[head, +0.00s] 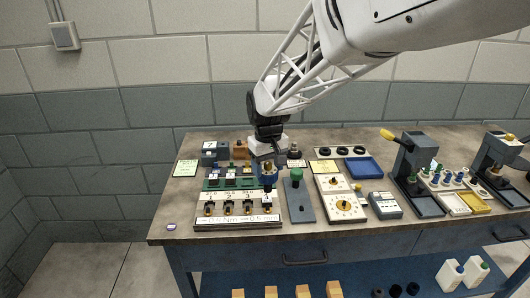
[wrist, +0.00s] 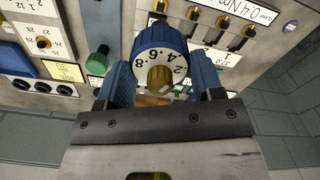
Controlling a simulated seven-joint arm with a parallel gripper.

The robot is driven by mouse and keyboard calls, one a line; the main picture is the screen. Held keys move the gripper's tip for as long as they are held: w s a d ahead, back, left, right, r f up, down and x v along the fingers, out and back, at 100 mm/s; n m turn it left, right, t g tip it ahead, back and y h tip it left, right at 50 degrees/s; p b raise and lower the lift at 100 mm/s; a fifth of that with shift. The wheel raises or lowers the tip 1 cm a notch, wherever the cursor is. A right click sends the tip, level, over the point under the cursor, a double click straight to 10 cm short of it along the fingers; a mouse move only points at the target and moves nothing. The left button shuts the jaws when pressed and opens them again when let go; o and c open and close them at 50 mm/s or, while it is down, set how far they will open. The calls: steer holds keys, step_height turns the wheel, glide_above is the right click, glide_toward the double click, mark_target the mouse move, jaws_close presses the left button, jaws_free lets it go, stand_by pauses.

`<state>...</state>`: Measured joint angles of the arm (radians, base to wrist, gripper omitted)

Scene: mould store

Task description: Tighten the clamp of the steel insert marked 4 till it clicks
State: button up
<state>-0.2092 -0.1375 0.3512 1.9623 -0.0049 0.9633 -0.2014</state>
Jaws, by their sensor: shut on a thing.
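My gripper (head: 267,164) is shut on a blue numbered driver (head: 267,180) with a brass-coloured middle. A pale clamp board (head: 238,221) carries a row of inserts with brass-coloured clamp screws (head: 228,209); the row also shows in the wrist view (wrist: 221,22). A torque label (wrist: 238,12) runs along it. The driver hangs near the board's right back part. I cannot read which insert is marked 4, nor tell any contact.
A green board (head: 222,183) lies behind the clamp board. To the right are a grey plate with a green knob (head: 297,175), a dial panel (head: 343,206), a grey meter (head: 385,206), a blue tray (head: 363,167) and a press (head: 413,160). The left front corner is mostly clear.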

mark_target(268, 187)
steer(key=shift+f, duration=0.15)
steer(key=shift+f, duration=2.45)
steer(key=shift+f, duration=1.25)
stand_by(1.8)
